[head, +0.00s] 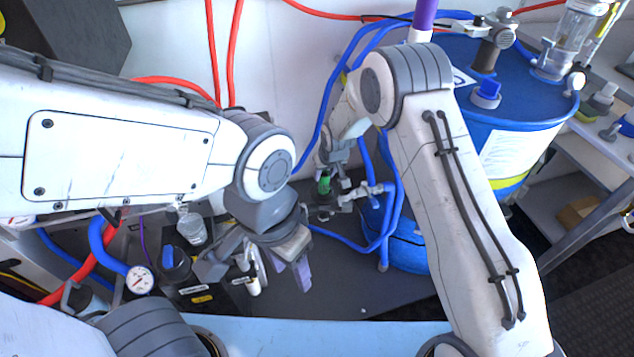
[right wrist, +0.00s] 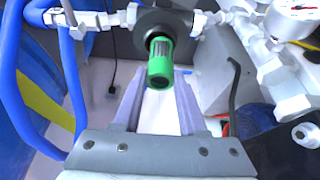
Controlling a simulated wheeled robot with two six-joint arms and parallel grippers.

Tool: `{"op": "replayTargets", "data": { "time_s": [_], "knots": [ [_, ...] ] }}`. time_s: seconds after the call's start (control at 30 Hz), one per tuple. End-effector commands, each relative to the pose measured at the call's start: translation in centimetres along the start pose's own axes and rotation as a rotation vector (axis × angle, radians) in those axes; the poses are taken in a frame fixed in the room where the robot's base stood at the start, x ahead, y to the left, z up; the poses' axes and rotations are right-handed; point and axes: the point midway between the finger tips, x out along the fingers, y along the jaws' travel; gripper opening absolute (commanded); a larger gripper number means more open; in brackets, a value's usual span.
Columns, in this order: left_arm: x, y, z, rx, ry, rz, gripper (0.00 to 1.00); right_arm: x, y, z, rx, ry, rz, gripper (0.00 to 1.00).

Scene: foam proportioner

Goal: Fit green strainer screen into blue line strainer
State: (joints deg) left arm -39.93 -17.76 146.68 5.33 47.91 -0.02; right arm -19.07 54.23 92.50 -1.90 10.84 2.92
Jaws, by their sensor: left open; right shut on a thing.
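The green strainer screen (right wrist: 160,62) is a short green cylinder with a dark mesh window. It also shows in the head view (head: 324,184). My right gripper (head: 336,152) is shut on it; in the right wrist view its pale fingers (right wrist: 158,98) reach toward the screen. The screen's far end is at the dark round opening of the line strainer (right wrist: 178,22), which has metal fittings on its sides and blue hose nearby. How deep the screen sits is hidden. The strainer also shows in the head view (head: 322,207). My left gripper (head: 291,272) is open, lower left of the strainer.
A large blue drum (head: 525,125) stands at the right, with blue hoses (head: 388,205) beside it. A pressure gauge (head: 140,280) and dark fittings stand at the lower left. The dark deck (head: 350,280) before the strainer is mostly clear.

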Motion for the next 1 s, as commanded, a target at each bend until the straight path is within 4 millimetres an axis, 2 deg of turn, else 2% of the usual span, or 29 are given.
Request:
{"op": "replayTargets", "data": {
  "time_s": [0.3,0.53,0.57,0.6,0.63,1.0],
  "knots": [
    [3.0,-0.2,0.2,0.0,0.0,0.0,0.5,3.8,0.2,1.6,0.002,0.001,0.0,0.0],
    [2.7,-0.2,0.1,0.0,0.0,0.0,0.5,3.6,0.1,1.5,0.001,0.002,0.0,0.0],
    [2.7,-0.2,0.1,0.0,0.0,0.0,0.5,3.6,0.1,1.5,0.001,0.002,0.0,0.48],
    [2.7,-0.2,0.1,0.0,0.0,0.0,0.5,3.6,0.0,1.5,0.001,0.002,0.0,0.64],
    [2.7,-0.2,0.1,0.0,0.0,0.0,0.5,3.6,0.0,1.5,0.0,0.002,-0.001,0.71],
    [2.7,-0.2,0.1,0.0,0.0,0.0,0.5,3.2,-0.1,1.4,-0.001,0.002,-0.001,0.71]
  ]
}}
